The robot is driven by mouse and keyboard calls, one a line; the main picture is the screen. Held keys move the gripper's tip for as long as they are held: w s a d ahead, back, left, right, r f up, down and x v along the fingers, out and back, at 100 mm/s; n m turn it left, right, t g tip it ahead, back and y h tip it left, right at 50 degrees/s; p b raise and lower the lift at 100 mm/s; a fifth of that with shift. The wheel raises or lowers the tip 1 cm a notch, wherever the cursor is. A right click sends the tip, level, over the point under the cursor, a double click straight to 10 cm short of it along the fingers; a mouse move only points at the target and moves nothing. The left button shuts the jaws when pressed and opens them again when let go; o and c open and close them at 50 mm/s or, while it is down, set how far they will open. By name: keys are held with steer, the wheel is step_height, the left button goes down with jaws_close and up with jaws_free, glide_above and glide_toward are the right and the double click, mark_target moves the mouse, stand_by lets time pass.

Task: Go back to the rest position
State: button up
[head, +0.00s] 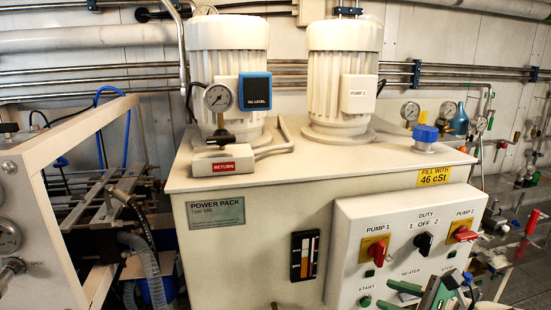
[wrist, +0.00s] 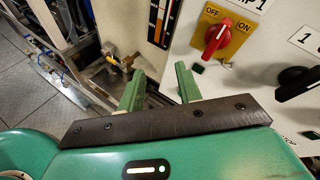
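My gripper (wrist: 160,72) shows in the wrist view with its two green fingers apart and nothing between them. In the head view, green and dark parts of my gripper (head: 435,291) show at the lower right, in front of the bottom of the control panel (head: 345,218). The picture edge cuts it off there. The red PUMP 1 switch (head: 377,251) is above and left of my gripper in the head view. In the wrist view the same red switch (wrist: 216,38) lies beyond and right of the fingers. I see no contact between the fingers and the panel.
The black DUTY switch (head: 424,243) and red PUMP 2 switch (head: 464,234) are on the panel. The power pack (head: 250,222) carries two motors and a gauge (head: 218,97). A framed unit (head: 50,165) and hose stand left. Floor (wrist: 35,90) shows left in the wrist view.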

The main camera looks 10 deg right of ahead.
steer(key=s+a+n+g+h, duration=0.3)
steer(key=a+n, duration=0.5)
steer(key=n, duration=0.4)
steer(key=s+a+n+g+h, duration=0.3)
steer(key=a+n, duration=0.5)
steer(key=n, duration=0.5)
steer(key=shift+s+g+h, duration=0.25)
steer(key=shift+g+h, duration=0.05)
steer(key=shift+h, duration=0.2)
